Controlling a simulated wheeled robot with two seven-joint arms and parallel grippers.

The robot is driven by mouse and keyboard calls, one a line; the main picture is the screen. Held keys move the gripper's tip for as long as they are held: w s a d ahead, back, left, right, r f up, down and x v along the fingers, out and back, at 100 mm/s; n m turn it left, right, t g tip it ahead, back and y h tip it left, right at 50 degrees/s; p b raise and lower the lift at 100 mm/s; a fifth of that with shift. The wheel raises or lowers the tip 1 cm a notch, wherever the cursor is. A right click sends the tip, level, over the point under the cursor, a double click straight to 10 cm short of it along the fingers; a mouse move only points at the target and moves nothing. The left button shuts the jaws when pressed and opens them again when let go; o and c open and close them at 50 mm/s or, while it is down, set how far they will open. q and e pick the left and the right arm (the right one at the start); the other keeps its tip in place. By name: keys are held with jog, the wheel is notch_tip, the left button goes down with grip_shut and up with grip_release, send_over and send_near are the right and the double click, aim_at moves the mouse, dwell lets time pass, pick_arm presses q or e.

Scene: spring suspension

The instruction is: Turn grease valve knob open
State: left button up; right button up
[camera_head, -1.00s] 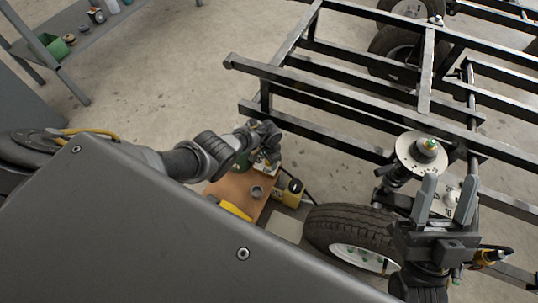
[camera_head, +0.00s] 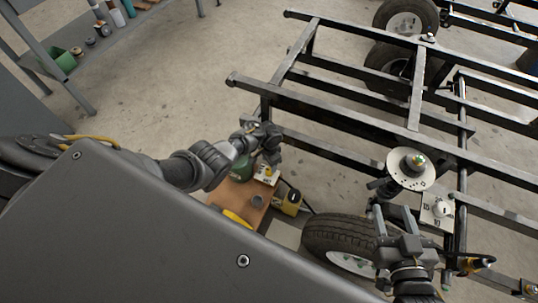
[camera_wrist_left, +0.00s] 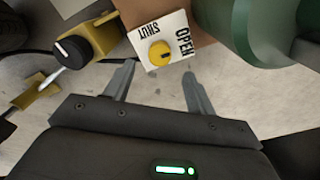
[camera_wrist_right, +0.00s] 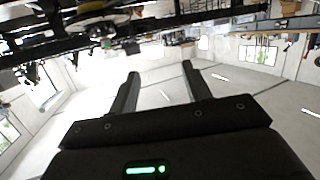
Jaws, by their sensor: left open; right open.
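The yellow knob (camera_wrist_left: 160,54) sits on a white plate (camera_wrist_left: 149,36) marked SHUT and OPEN in the left wrist view. A small dark mark shows on the knob; I cannot tell which word it points to. My left gripper (camera_wrist_left: 159,72) is open, with the knob between and slightly beyond its fingertips, and nothing is held. In the head view my left gripper (camera_head: 266,148) is above the plate (camera_head: 266,176) and partly hides it. My right gripper (camera_head: 394,211) is open and empty beside the spring suspension unit (camera_head: 411,168).
A green cylinder (camera_wrist_left: 258,28) stands close right of the plate. A yellow part with a black knob (camera_wrist_left: 72,50) is at left. A tyre (camera_head: 335,236) and black frame bars (camera_head: 340,115) lie around my right gripper. A second white plate (camera_head: 437,208) with a knob is beside it.

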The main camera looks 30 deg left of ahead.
aim_at(269, 170)
pick_arm(q)
jog(key=shift+r+p, duration=0.85)
jog(key=shift+r, duration=0.8)
pick_arm(e)
jog(key=s+d+f+m+g+h, duration=0.1)
jog(key=s+d+f+g+h, duration=0.2)
jog(key=d+f+g, duration=0.2)
jog(key=shift+s+d+f, duration=0.15)
jog(key=shift+d+f, duration=0.05)
jog(key=shift+f, duration=0.6)
